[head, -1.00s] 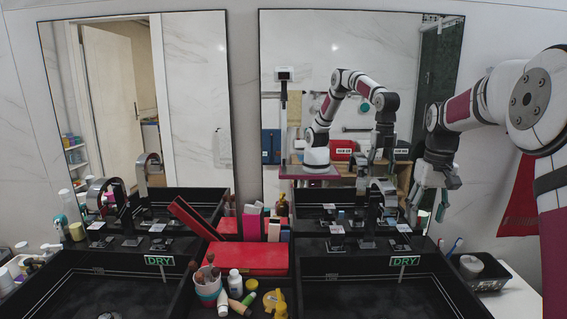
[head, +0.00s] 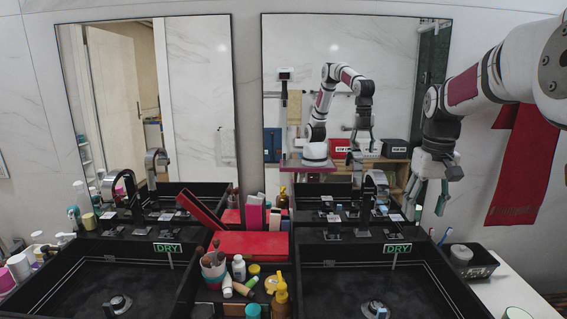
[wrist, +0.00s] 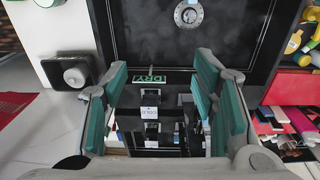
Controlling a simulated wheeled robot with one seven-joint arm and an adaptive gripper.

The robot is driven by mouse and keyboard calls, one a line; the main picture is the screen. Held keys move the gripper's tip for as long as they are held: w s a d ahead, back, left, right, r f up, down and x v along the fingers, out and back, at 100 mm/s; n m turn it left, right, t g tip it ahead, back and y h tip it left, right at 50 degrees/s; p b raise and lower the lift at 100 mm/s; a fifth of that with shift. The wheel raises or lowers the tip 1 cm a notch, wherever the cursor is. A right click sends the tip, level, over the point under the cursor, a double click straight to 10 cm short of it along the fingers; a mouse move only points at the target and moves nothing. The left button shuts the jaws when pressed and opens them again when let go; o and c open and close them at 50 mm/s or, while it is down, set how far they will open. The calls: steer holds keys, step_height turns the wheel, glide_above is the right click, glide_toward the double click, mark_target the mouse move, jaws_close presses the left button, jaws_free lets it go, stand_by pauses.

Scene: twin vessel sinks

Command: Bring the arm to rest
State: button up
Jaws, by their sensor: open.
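My gripper (head: 431,180) hangs at the end of my arm on the right side of the head view, fingers pointing down. It is in the air above the back right corner of the right sink (head: 372,278), in front of the wall beside the right mirror. Its green-padded fingers are spread apart and empty. The wrist view also shows my gripper (wrist: 163,100) open, with the right faucet's handles (wrist: 150,112) and a DRY sign (wrist: 162,78) seen between the fingers. No object is touching the fingers.
A red box (head: 240,244), a cup of brushes (head: 213,268) and bottles stand between the sinks. A black basket (head: 466,262) stands right of the right sink. A red towel (head: 525,165) hangs on the right wall. The right mirror (head: 330,60) reflects my arm.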

steer(key=s+a+r+t, duration=0.1)
steer(key=s+a+r, duration=0.3)
steer(key=s, duration=0.4)
steer(key=s+a+r+t, duration=0.1)
steer(key=s+a+r, duration=0.2)
steer(key=s+a, duration=0.35)
steer(key=s+a+f+t, duration=0.1)
steer(key=s+f, duration=0.1)
steer(key=s, duration=0.7)
steer(key=s+a+f, duration=0.1)
steer(key=s+f, duration=0.1)
steer(key=s, duration=0.7)
steer(key=shift+s+a+f+t, duration=0.3)
steer(key=shift+a+f+t, duration=0.1)
